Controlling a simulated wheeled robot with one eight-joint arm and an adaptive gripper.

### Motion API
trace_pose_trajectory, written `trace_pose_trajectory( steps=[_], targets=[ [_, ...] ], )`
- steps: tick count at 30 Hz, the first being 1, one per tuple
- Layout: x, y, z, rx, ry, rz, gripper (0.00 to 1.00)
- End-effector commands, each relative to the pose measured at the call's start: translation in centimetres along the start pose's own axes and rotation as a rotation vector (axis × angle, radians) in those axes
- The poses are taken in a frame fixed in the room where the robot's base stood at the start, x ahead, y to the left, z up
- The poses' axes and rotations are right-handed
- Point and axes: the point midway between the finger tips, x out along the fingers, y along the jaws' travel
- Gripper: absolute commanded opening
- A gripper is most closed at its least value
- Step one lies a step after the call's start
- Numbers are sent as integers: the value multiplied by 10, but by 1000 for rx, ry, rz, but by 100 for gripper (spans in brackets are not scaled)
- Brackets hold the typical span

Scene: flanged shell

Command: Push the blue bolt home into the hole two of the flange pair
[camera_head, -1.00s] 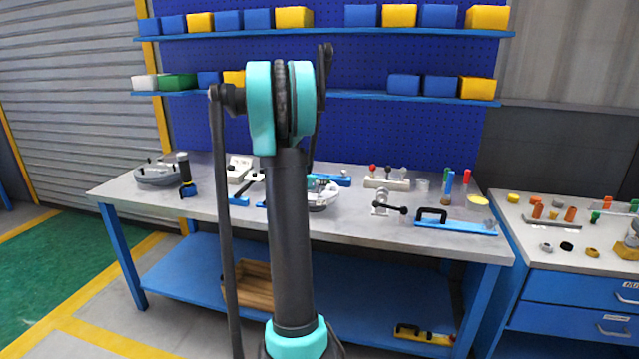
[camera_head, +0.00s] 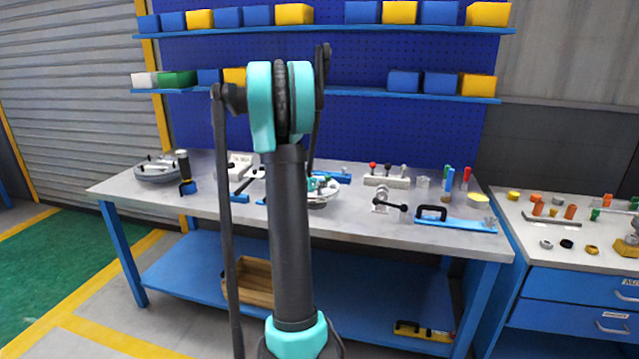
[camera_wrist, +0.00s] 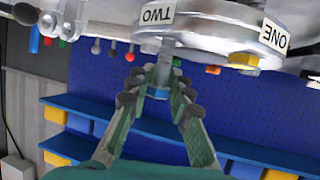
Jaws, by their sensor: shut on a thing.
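The wrist view is upside down, with the bench at its top. The flange pair (camera_wrist: 205,30) is a round metal piece with a label TWO (camera_wrist: 157,15) and a label ONE (camera_wrist: 273,34). My gripper (camera_wrist: 160,76) is shut on the blue bolt (camera_wrist: 159,93), whose blue end shows between the fingers. A grey shank runs from there to the flange beside label TWO. How deep it sits in the hole cannot be told. A yellow bolt head (camera_wrist: 243,61) stands by label ONE. In the head view the flange pair (camera_head: 318,201) is partly hidden by my arm.
A blue-based clamp (camera_head: 455,222) and a rack of knobbed levers (camera_head: 387,181) stand right on the bench. A grey round fixture (camera_head: 157,174) stands far left. A side bench (camera_head: 585,255) holds small loose parts. Blue shelves (camera_head: 420,97) hang behind.

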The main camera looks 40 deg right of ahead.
Motion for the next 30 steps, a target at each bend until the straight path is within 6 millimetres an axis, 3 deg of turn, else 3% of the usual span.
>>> trace_pose_trajectory(
  steps=[30],
  targets=[
    [9,0,21,0,0,0,0]
  ],
)
